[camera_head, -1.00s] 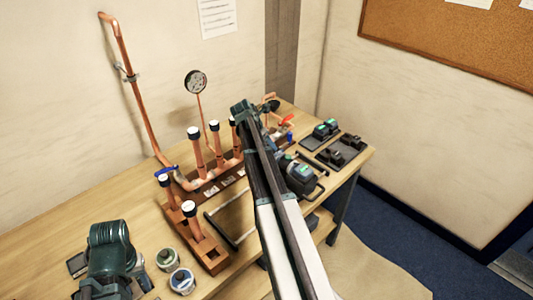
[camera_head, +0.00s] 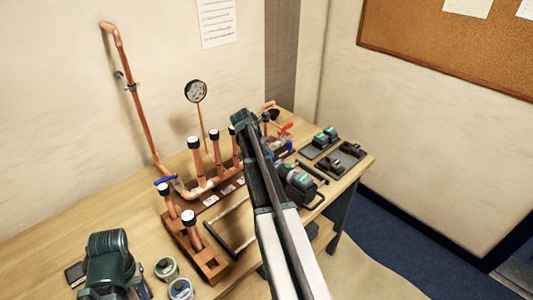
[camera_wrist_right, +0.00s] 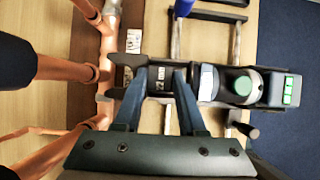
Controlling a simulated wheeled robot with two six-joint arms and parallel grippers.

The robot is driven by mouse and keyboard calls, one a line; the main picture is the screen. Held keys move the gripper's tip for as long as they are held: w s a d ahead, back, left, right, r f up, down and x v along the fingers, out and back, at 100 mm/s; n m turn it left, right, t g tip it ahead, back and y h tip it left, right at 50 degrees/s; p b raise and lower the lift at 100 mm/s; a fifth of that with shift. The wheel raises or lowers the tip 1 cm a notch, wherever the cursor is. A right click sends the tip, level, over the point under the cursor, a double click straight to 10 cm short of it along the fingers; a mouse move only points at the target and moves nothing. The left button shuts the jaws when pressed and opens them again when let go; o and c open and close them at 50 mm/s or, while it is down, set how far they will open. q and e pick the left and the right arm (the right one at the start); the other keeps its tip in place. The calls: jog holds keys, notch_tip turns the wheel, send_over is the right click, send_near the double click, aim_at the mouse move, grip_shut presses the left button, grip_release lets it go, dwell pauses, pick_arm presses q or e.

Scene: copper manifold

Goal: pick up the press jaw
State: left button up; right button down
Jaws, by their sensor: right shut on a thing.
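The press jaw (camera_wrist_right: 161,98) is a dark block with a white "22" mark, seen in the right wrist view at the left end of a dark tool body. My right gripper (camera_wrist_right: 160,80) is shut on it, one finger on each side. In the head view my right arm reaches in from the lower right to the dark green wrist (camera_head: 243,118) beside the copper pipes; the fingers and jaw are hidden there. My left arm's dark green wrist (camera_head: 108,255) shows at the lower left; its fingers are not clear.
Upright copper pipes with black caps (camera_head: 194,143) stand on a manifold base (camera_head: 205,262) close left of my right arm. A dark tool with a green display (camera_head: 298,185) and black trays (camera_head: 345,160) lie to the right. Two small tins (camera_head: 166,268) sit near my left wrist.

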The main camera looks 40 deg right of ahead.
pick_arm(q)
jog(key=shift+r, duration=0.15)
pick_arm(e)
jog(key=shift+r, duration=0.15)
pick_arm(q)
notch_tip(320, 180, up, 18)
jog(key=p, duration=1.8)
pick_arm(e)
notch_tip(320, 180, up, 18)
pick_arm(q)
jog(key=shift+s+f, duration=0.15)
jog(key=shift+f, duration=0.05)
pick_arm(e)
jog(key=shift+f, duration=0.25)
